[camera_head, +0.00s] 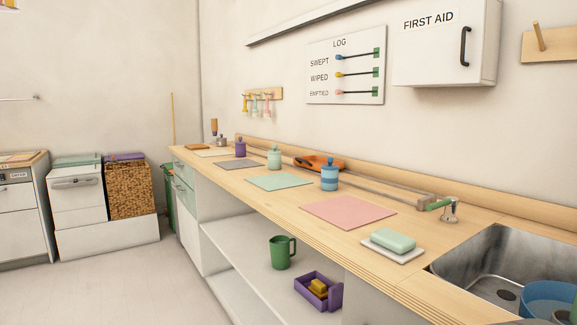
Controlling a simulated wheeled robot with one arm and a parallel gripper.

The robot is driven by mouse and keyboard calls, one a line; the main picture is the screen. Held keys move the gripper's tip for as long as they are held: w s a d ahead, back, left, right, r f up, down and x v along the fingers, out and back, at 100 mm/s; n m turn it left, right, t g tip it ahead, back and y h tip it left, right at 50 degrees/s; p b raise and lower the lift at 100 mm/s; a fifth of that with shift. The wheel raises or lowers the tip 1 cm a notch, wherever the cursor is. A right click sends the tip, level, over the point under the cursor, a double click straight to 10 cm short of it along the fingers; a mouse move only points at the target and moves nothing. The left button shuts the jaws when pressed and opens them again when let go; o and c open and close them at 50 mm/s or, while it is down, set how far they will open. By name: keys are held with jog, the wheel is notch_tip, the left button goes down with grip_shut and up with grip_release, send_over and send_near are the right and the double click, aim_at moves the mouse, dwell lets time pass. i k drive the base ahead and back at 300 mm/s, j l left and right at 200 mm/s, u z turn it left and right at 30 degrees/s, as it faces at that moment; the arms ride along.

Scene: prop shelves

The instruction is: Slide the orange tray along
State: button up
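The orange tray (333,166) is a small, shallow tray at the back of the wooden counter, near the wall. It sits at a long, low grey-brown rail (391,187) that runs along the back of the counter. A dark shape shows in or on the tray, too small to make out. The blue jar stands in front of the tray's right part and may hide some of it. My gripper is not in view.
On the counter (279,207) stand a blue jar (329,178), a mint jar (274,158) and a purple jar (240,149), beside coloured mats. A pink mat (347,212), green soap (393,239) and a sink (496,264) are at right. Floor at left is clear.

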aim_at(314, 162)
jog(key=i+j, duration=0.35)
jog(key=i, duration=0.15)
jog(key=i+j+u, duration=0.15)
jog(key=i+j, duration=0.25)
jog(key=i, duration=0.1)
